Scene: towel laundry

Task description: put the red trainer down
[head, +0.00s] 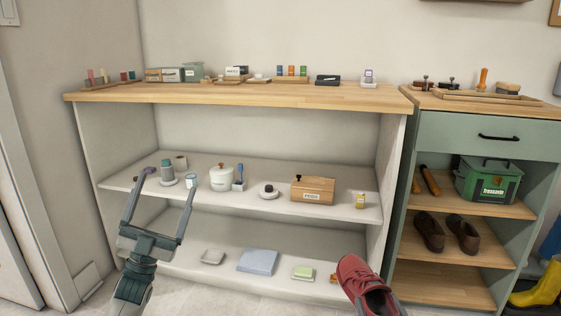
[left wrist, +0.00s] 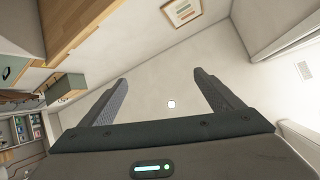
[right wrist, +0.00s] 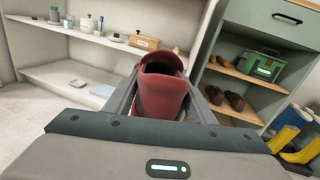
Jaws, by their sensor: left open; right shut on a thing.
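The red trainer (head: 365,285) is at the bottom of the head view, in front of the white shelf unit. It also fills the middle of the right wrist view (right wrist: 160,95), with its opening at the top. My right gripper (right wrist: 163,100) is shut on it, one finger on each side. In the head view the trainer hides most of the right gripper. My left gripper (head: 160,200) is open and empty, raised in front of the left part of the shelves.
The white shelf unit (head: 384,170) holds small items, including a wooden box (head: 313,190) and a folded blue cloth (head: 258,262). The green cabinet (head: 450,131) at right holds brown shoes (head: 463,234) and a green box (head: 488,182). Its lowest board (head: 440,287) looks bare. Yellow boots (head: 540,288) stand at far right.

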